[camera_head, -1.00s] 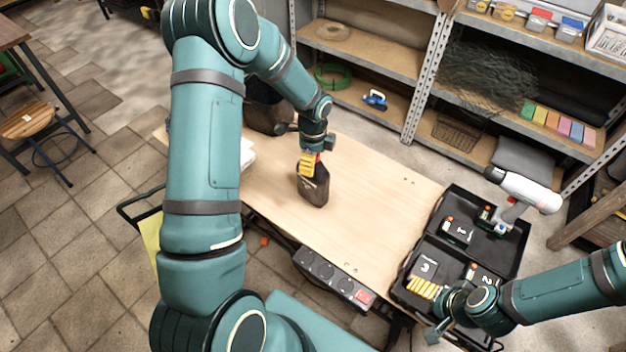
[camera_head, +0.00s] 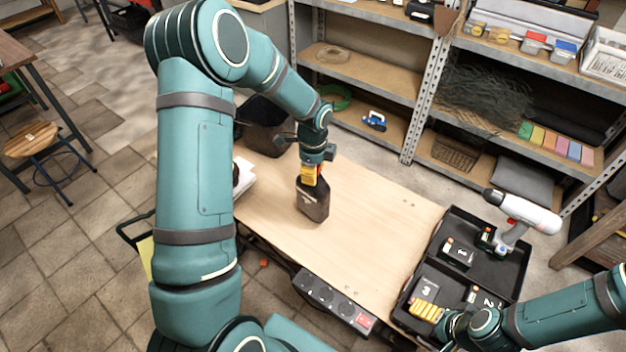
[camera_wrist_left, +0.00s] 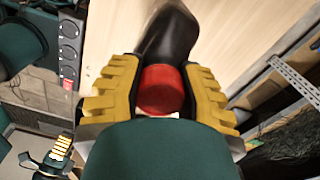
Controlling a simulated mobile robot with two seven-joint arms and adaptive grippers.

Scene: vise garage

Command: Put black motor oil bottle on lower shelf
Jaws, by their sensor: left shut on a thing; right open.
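The black motor oil bottle (camera_head: 313,201) is upright at the wooden workbench (camera_head: 365,220) in the head view; I cannot tell whether its base touches the top. My left gripper (camera_head: 310,176) is shut on the bottle's top from above. In the left wrist view the yellow fingers of the left gripper (camera_wrist_left: 162,92) sit on both sides of the red cap (camera_wrist_left: 161,90), with the black body (camera_wrist_left: 168,38) beyond. The metal shelving (camera_head: 350,62) stands behind the bench, with a lower shelf (camera_head: 352,104). My right gripper (camera_head: 440,325) is open by the black case, its fingers partly unclear.
The lower shelf holds a blue clamp-like tool (camera_head: 374,121) and a green coil (camera_head: 337,98). A black case (camera_head: 432,270) and a white drill (camera_head: 525,213) are at the bench's right end. A dark bin (camera_head: 264,128) stands behind my left arm. The bench middle is clear.

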